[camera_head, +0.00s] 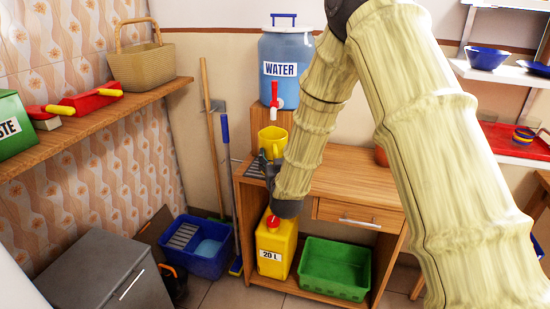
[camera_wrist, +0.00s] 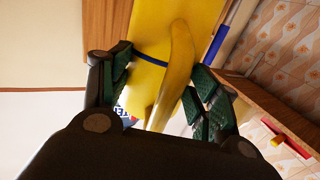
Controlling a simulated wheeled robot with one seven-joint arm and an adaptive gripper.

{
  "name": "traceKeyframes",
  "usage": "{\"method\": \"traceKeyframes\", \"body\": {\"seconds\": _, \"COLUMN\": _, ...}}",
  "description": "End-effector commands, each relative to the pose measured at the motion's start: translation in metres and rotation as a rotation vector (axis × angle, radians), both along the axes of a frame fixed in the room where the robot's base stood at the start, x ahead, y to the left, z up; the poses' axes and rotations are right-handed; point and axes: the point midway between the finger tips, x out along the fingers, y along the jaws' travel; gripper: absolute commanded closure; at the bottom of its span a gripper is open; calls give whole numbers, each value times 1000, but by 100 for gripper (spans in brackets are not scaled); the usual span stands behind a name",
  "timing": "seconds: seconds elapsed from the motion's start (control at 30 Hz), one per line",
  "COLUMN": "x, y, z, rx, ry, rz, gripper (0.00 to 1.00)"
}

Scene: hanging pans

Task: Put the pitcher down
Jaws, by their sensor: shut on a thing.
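The yellow pitcher (camera_head: 272,140) is in front of the wooden table (camera_head: 340,176) or over its left end, below the red tap (camera_head: 275,97) of the blue water dispenser (camera_head: 286,62). My gripper (camera_head: 270,165) is at the pitcher, partly hidden by my arm. In the wrist view the pitcher (camera_wrist: 148,82) and its handle (camera_wrist: 181,62) lie between the dark fingers, and my gripper (camera_wrist: 162,92) is shut on it. A dark grate (camera_head: 254,169) lies on the table's left end beside the gripper. I cannot tell whether the pitcher touches anything below.
A yellow 20 L can (camera_head: 276,250) and a green crate (camera_head: 336,268) stand on the table's lower shelf. A blue mop bucket (camera_head: 197,247) and a broom (camera_head: 208,130) are to the left. The tabletop middle looks bare; my arm hides part of it.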

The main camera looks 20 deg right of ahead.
Motion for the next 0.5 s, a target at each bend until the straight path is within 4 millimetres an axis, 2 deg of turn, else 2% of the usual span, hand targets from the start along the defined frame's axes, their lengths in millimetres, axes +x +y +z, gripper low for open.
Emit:
{"method": "traceKeyframes", "body": {"seconds": 0.1, "x": 24, "y": -8, "z": -2, "rx": 0, "ry": -3, "rz": -1, "gripper": 70}}
{"method": "traceKeyframes", "body": {"seconds": 0.23, "x": 46, "y": -15, "z": -4, "rx": 0, "ry": -2, "rz": -2, "gripper": 70}}
{"method": "traceKeyframes", "body": {"seconds": 0.33, "x": 58, "y": -18, "z": -5, "rx": 0, "ry": -2, "rz": -1, "gripper": 70}}
{"method": "traceKeyframes", "body": {"seconds": 0.5, "x": 67, "y": -21, "z": -7, "rx": -1, "ry": -1, "rz": 0, "gripper": 70}}
